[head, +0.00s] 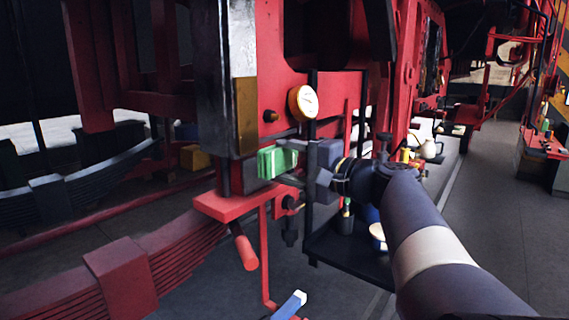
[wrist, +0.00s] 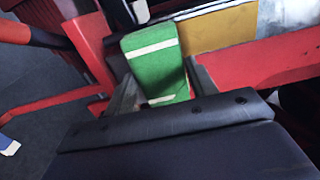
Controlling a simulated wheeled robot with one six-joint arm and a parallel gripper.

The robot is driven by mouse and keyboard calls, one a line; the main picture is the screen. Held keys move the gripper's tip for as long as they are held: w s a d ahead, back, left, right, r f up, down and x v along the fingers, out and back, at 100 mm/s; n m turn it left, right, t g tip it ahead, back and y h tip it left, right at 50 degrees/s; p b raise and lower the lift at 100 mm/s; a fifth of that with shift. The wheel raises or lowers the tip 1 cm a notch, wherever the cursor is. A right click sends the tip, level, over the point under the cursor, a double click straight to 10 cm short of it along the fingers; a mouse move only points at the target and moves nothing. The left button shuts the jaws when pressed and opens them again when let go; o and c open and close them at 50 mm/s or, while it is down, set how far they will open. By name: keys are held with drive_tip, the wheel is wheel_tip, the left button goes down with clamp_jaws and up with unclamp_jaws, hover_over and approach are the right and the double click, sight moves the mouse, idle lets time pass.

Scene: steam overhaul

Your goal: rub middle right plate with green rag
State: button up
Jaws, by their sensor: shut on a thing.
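The green rag (head: 277,160), a folded block with white stripes, is held in my gripper (head: 290,170). In the wrist view the rag (wrist: 153,58) stands upright between the two fingers of my gripper (wrist: 160,88), which is shut on it. A tall upright plate (head: 245,112), pale grey above and brass-yellow below, is just above and behind the rag in the head view. In the wrist view the brass and pale plate (wrist: 222,30) runs behind the rag. I cannot tell whether the rag touches it.
A red block (head: 235,203) with a leaf spring (head: 170,255) lies below the rag. A round gauge (head: 303,102) is to the right of the plate. A dark low tray (head: 345,255) with pots stands beneath my arm. The floor aisle (head: 485,200) at right is clear.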

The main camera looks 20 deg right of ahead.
drive_tip(key=shift+b+v, duration=0.35)
drive_tip(key=shift+v, duration=1.2)
drive_tip(key=shift+w, duration=0.1)
drive_tip(key=shift+x, duration=3.6)
drive_tip(key=shift+w+a, duration=0.4)
drive_tip(key=shift+r, duration=0.1)
drive_tip(key=shift+r+p, duration=1.4)
drive_tip(key=shift+r, duration=0.55)
drive_tip(key=shift+w+f+b, duration=0.1)
drive_tip(key=shift+b, duration=0.2)
